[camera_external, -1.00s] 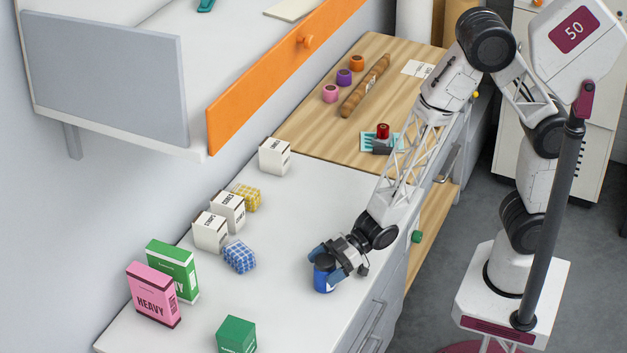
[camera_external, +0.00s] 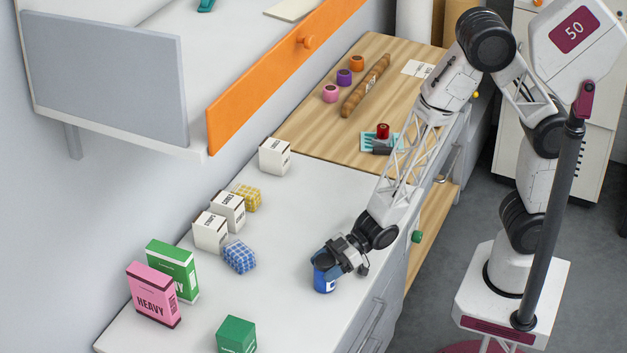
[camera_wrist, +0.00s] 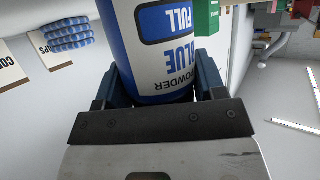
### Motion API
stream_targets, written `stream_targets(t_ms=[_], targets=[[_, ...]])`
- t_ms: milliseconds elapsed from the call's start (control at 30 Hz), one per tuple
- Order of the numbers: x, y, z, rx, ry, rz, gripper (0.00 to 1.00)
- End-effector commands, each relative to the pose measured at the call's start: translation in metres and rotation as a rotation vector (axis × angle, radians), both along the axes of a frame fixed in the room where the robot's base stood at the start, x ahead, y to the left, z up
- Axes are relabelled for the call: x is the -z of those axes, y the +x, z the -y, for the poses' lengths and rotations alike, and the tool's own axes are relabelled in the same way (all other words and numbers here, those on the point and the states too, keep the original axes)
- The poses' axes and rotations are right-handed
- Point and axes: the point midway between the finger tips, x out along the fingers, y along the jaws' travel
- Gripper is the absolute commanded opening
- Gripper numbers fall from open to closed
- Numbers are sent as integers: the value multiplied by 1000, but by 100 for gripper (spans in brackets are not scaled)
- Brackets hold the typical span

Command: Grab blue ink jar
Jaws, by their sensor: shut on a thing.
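The blue jar (camera_external: 323,282) stands on the white counter near its right edge. In the wrist view the jar (camera_wrist: 165,45) is large, with a white and blue label reading "FULL", "BLUE" and "POWDER" upside down. My gripper (camera_external: 329,263) comes at it from the upper right in the external view and covers much of its upper part. In the wrist view one dark blue finger is on each side of the jar, shut on it. I cannot tell whether its base has left the counter.
A blue checked packet (camera_external: 240,257), white boxes (camera_external: 210,231), a yellow checked packet (camera_external: 247,197), pink (camera_external: 152,294) and green (camera_external: 174,268) boxes and another green box (camera_external: 236,335) stand to the left. The counter (camera_external: 300,215) around the jar is clear.

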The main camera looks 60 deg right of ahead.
Motion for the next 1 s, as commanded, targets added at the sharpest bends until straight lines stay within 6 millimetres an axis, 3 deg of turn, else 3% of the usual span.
stream_targets(t_ms=[367, 733, 1000], targets=[[-6, 0, 0, 0, 1, 2, 29], [-39, 0, 0, 0, 2, 4, 29], [-40, -35, 26, 1, 0, 2, 29]])
